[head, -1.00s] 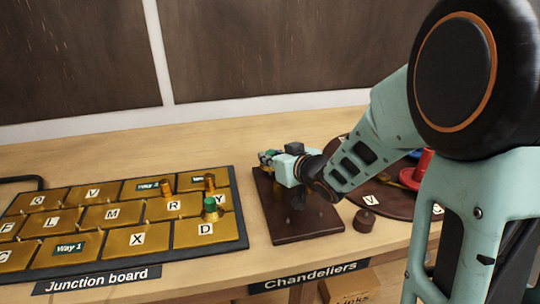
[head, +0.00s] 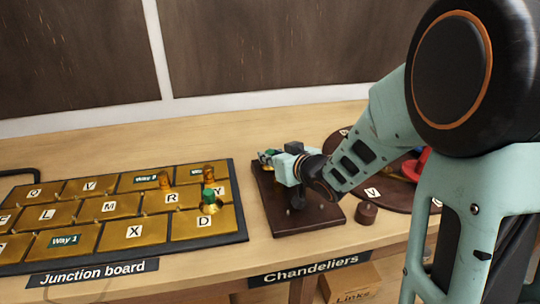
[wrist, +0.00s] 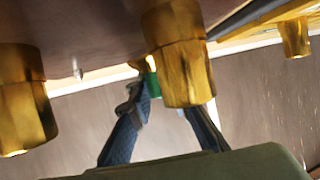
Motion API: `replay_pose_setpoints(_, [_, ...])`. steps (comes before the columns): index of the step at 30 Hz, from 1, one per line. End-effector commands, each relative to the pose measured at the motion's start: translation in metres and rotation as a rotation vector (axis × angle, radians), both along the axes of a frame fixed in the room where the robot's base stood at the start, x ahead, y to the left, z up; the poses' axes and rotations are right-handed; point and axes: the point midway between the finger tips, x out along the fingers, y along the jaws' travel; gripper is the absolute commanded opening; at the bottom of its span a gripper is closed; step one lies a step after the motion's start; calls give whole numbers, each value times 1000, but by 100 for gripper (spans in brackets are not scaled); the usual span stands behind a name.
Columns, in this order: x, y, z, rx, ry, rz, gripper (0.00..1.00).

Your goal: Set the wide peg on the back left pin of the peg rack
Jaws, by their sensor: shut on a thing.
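The peg rack is a dark brown board (head: 322,218) on the table, right of the junction board. My gripper (head: 268,157) is low over its back left part and points toward the back left. In the wrist view my fingers (wrist: 168,100) close around a green-topped piece (wrist: 152,86), which I take to be the wide peg. It is mostly hidden behind a large gold peg (wrist: 182,70). Another gold peg (wrist: 22,105) stands at the left of that view. A small bare pin (wrist: 78,73) shows on the brown surface. I cannot tell whether the held peg touches a pin.
The junction board (head: 135,259) lies to the left, with a green-topped gold peg (head: 208,202) and other gold pegs. A small round brown block (head: 366,214) stands right of the rack. Behind it is a round brown board (head: 398,200) with red and blue parts.

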Motion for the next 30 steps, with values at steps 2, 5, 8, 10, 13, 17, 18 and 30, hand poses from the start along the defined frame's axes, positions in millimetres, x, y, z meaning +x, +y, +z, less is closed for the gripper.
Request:
replay_pose_setpoints(2, [0,0,-3,1,-1,0,0])
replay_pose_setpoints(5, [0,0,-4,0,0,0,0])
replay_pose_setpoints(8, [0,0,-6,0,0,0,0])
replay_pose_setpoints(10, [0,0,-5,1,-1,0,23])
replay_pose_setpoints(13, [0,0,-5,0,0,0,34])
replay_pose_setpoints(17, [0,0,-5,0,0,0,37])
replay_pose_setpoints(18, [0,0,-5,0,0,0,37])
replay_pose_setpoints(30, [-19,-13,5,0,-2,-3,37])
